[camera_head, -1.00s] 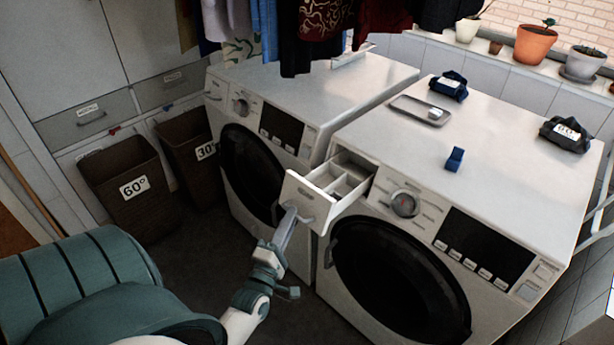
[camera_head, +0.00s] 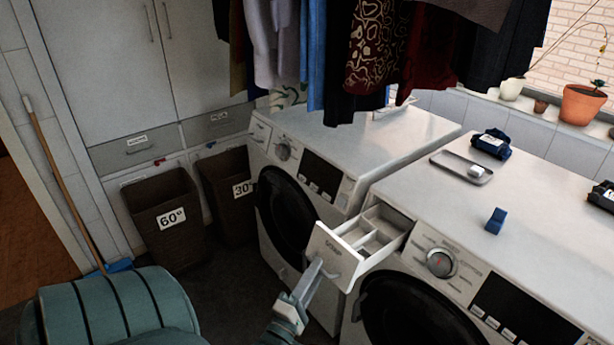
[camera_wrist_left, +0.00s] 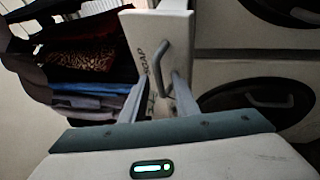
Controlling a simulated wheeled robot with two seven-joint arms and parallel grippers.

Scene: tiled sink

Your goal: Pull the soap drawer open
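The soap drawer (camera_head: 335,252) sticks out of the nearer washing machine's top left corner, pulled open with its inner compartments showing. In the left wrist view its white front (camera_wrist_left: 145,35) bears the word SOAP and a grey bar handle (camera_wrist_left: 163,70). My left gripper (camera_head: 317,270) is at the lower part of the drawer front, by the handle. In the left wrist view its two fingers (camera_wrist_left: 157,95) stand apart, with the lower part of the handle between them. I cannot tell whether a finger touches the handle. My right gripper is out of view.
The nearer washing machine (camera_head: 545,215) carries a tray (camera_head: 462,167) and blue items on top. Another washer (camera_head: 300,195) stands to its left. Two brown baskets (camera_head: 165,238) stand farther left. Clothes (camera_head: 375,45) hang above. Dark floor lies between baskets and machines.

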